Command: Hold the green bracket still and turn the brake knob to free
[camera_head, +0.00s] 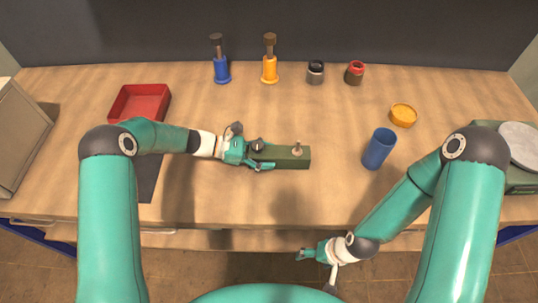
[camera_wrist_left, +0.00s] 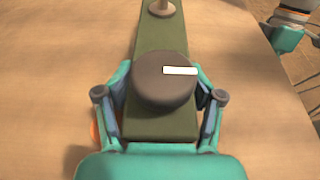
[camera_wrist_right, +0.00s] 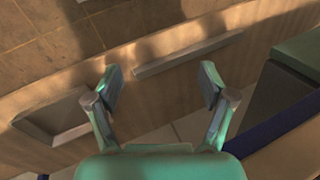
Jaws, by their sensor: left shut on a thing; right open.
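The green bracket (camera_head: 285,162) lies on the table, its long side left to right. A round dark knob (camera_wrist_left: 163,80) with a white mark pointing right sits on its left end; it also shows in the head view (camera_head: 257,145). A smaller post (camera_head: 297,149) stands near the bracket's right end. My left gripper (camera_head: 268,154) is shut on the bracket's left end, its fingers on either side, beside the knob; the finger contact is partly hidden. My right gripper (camera_head: 303,256) is open and empty, in front of the table's front edge; its spread fingers show in the right wrist view (camera_wrist_right: 160,85).
A blue cup (camera_head: 379,149) and a yellow round dish (camera_head: 403,115) stand right of the bracket. A red tray (camera_head: 140,102) is at left. Blue (camera_head: 221,70) and orange (camera_head: 269,70) posts and two small jars stand at the back. The table just right of the bracket is clear.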

